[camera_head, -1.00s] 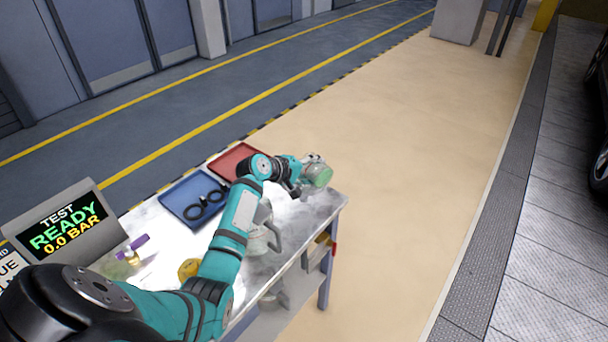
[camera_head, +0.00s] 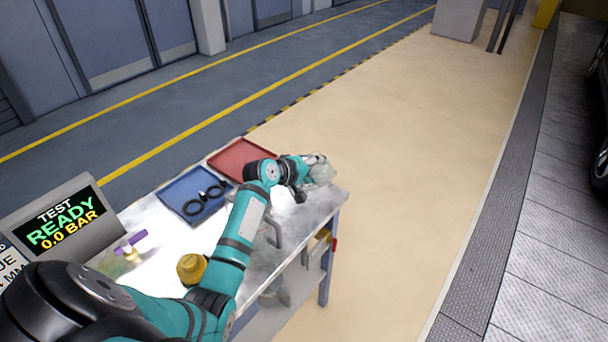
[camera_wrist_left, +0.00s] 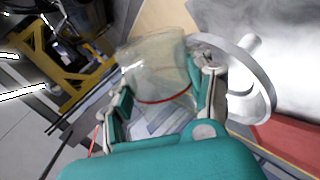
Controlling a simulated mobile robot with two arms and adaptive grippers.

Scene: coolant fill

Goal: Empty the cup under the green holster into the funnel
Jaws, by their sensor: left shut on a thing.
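My left gripper (camera_head: 311,167) is shut on a clear cup (camera_head: 323,172) near the far right corner of the workbench. In the left wrist view, the fingers (camera_wrist_left: 166,82) clasp the see-through cup (camera_wrist_left: 155,60), which has a red line around it. The cup looks tilted; I see no clear green liquid in it now. A grey curved part with a pale stem (camera_wrist_left: 248,85) stands beside the cup in that view; I cannot tell whether it is the funnel. I cannot make out the green holster. My right gripper is not in view.
The workbench (camera_head: 305,207) carries a blue tray (camera_head: 172,193) with black rings, a red tray (camera_head: 228,155), a yellow cap-like thing (camera_head: 190,268), a purple-topped item (camera_head: 131,243) and a test display (camera_head: 62,222). A grey handled thing (camera_head: 273,235) is partly hidden behind my arm.

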